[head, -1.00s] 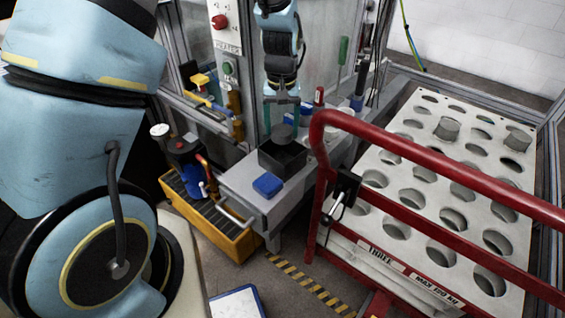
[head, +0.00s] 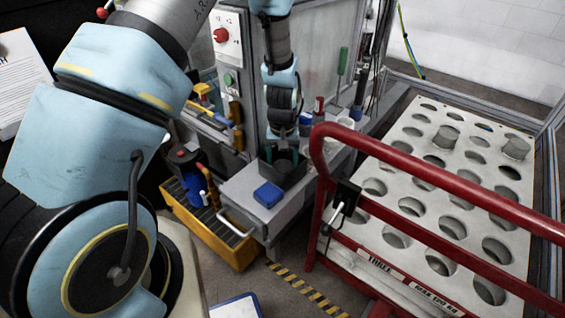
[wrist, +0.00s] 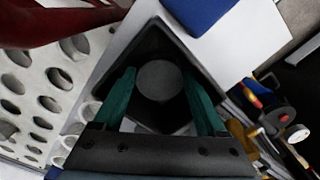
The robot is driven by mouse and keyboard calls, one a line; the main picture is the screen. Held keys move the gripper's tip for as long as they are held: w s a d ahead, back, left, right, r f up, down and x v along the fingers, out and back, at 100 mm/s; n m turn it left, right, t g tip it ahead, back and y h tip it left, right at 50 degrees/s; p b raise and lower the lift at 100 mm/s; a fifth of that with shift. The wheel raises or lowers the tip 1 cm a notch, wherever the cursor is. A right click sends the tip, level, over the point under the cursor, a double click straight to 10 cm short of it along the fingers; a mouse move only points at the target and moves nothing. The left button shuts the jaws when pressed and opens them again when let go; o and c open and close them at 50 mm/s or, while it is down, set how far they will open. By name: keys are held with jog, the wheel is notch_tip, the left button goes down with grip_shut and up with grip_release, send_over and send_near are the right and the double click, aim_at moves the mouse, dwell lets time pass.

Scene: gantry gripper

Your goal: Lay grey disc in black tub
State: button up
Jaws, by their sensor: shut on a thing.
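The black tub (head: 292,177) is an open square box on the grey bench, behind a blue block. My gripper (head: 283,152) points down into the tub's mouth. In the wrist view the tub's dark walls (wrist: 203,48) surround the grey disc (wrist: 160,80), which lies between the green fingers of my gripper (wrist: 159,76). The gripper is shut on the disc. The disc appears within the tub's outline; whether it touches the tub floor cannot be told. In the head view the disc is mostly hidden by the fingers and tub walls.
The blue block (head: 268,194) lies just in front of the tub. A red-railed trolley (head: 330,140) with a holed white top stands close on the right. A yellow crate (head: 228,246) stands left of the bench. Bottles and tools stand behind the tub.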

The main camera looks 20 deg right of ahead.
aim_at(282, 167)
jog(key=shift+f, duration=0.15)
jog(key=o, duration=1)
jog(key=shift+r, duration=0.2)
notch_tip(282, 167, up, 12)
jog(key=b, duration=0.1)
jog(key=shift+b, duration=0.35)
jog(key=w+a+r+n, duration=0.1)
jog(key=a+r, duration=0.2)
jog(key=a, duration=0.6)
jog(key=w+a+r+n, duration=0.1)
jog(key=a+r, duration=0.2)
jog(key=a, duration=0.6)
jog(key=s+a+r+n, duration=0.1)
jog(key=s+a, duration=0.1)
jog(key=a, duration=0.4)
jog(key=s+a+r+n+t, duration=0.1)
jog(key=s+a+r, duration=0.1)
jog(key=a, duration=0.4)
jog(key=shift+s+t, duration=0.3)
jog(key=shift+s, duration=0.5)
